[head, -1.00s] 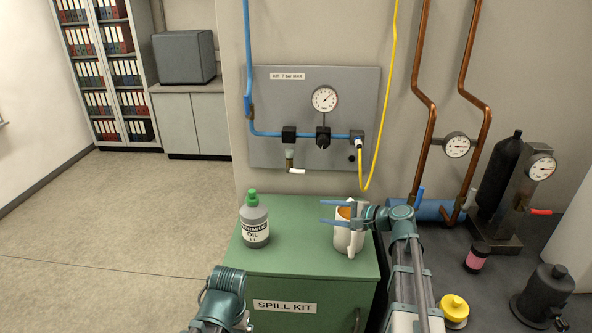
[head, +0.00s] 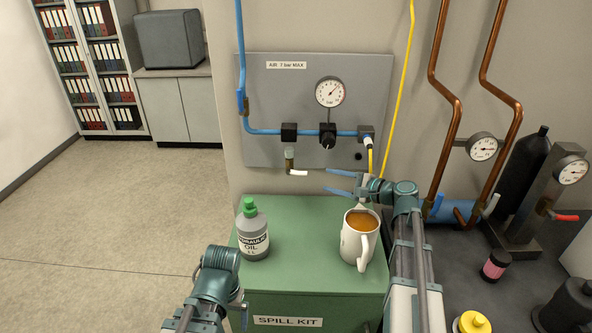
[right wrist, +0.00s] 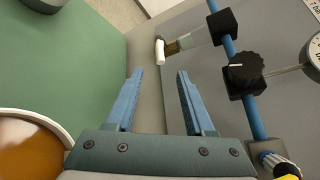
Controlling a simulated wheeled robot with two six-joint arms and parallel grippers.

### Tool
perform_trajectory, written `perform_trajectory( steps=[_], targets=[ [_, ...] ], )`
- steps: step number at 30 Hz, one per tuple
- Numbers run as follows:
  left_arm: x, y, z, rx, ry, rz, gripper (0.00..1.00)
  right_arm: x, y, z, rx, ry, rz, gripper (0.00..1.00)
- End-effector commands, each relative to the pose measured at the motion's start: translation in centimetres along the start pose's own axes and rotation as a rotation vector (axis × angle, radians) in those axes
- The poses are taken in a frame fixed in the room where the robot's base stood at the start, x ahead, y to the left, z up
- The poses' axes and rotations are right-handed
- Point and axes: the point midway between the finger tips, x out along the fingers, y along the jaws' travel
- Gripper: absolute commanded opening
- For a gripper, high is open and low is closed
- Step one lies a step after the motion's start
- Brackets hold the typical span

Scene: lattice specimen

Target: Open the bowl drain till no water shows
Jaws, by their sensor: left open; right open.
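The clear filter bowl (head: 289,153) hangs under the left black block on the air panel. Its drain has a white lever (head: 299,172) pointing right, roughly level. The right wrist view shows the bowl (right wrist: 196,37) with a brownish lower end and the white lever (right wrist: 160,52); I cannot tell the water level. My right gripper (head: 328,181) is open and empty, right of the lever and apart from it. In the right wrist view the lever lies beyond the open fingers (right wrist: 160,73). My left gripper (head: 220,275) is low at the left, its fingers mostly hidden by the wrist.
A mug (head: 357,244) of brown liquid and an oil bottle (head: 252,238) stand on the green spill kit cabinet (head: 310,214). The regulator knob (right wrist: 245,70) and yellow hose (head: 398,95) are right of the bowl. The cabinet top between bottle and mug is clear.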

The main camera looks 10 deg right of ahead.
Motion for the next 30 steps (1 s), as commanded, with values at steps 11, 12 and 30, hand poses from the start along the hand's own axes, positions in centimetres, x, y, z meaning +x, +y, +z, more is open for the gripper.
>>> perform_trajectory(
  steps=[11,12,30],
  targets=[
    [1.3,0.1,-0.1,0.0,0.0,0.0,0.93,5.1,0.1,-0.2,-0.001,-0.003,0.002,0.53],
    [1.4,0.1,-0.1,0.0,0.0,0.0,0.93,5.9,0.1,-0.2,-0.001,-0.003,0.003,0.53],
    [2.9,0.3,-0.2,0.0,0.0,0.0,0.93,13.7,0.0,0.0,0.0,0.0,0.001,0.53]
  ],
)
